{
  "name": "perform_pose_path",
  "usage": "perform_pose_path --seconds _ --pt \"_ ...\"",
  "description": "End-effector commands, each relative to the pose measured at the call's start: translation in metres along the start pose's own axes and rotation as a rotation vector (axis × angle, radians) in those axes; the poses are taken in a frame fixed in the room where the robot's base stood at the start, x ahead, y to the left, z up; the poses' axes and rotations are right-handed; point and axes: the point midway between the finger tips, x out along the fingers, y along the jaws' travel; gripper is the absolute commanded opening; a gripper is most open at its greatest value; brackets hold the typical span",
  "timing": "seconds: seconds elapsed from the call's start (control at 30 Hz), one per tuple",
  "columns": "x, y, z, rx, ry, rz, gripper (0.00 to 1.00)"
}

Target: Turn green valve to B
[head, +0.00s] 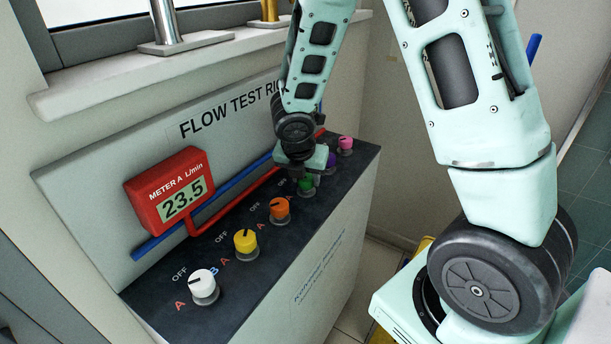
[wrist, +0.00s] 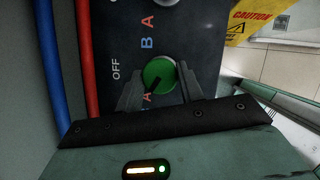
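The green valve (wrist: 158,73) is a round knob on the dark panel top, in the middle of the wrist view. A dark pointer mark on it seems to run down-left toward the red A beside it. The blue B is up-left of the knob, and OFF is to its left. My gripper (wrist: 159,82) has one finger on each side of the knob, very close to it. I cannot tell whether both fingers press on it. In the head view the green valve (head: 306,184) is partly hidden under my gripper (head: 299,172).
White (head: 204,286), yellow (head: 245,243) and orange (head: 280,209) valves stand in a row toward the near left. A purple and a pink valve (head: 345,144) are beyond. The red meter (head: 172,189) reads 23.5. Blue and red pipes run along the back panel.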

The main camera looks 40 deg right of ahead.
Motion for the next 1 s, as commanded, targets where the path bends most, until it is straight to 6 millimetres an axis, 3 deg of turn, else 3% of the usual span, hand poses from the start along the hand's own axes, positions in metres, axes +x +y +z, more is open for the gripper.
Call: perform_pose_path --seconds 0.47,1.0 --pt "-0.0018 0.0014 0.0006 0.135 0.001 -0.056 0.15" --pt "-0.0022 0.0039 0.0020 0.592 0.000 -0.248 0.15"
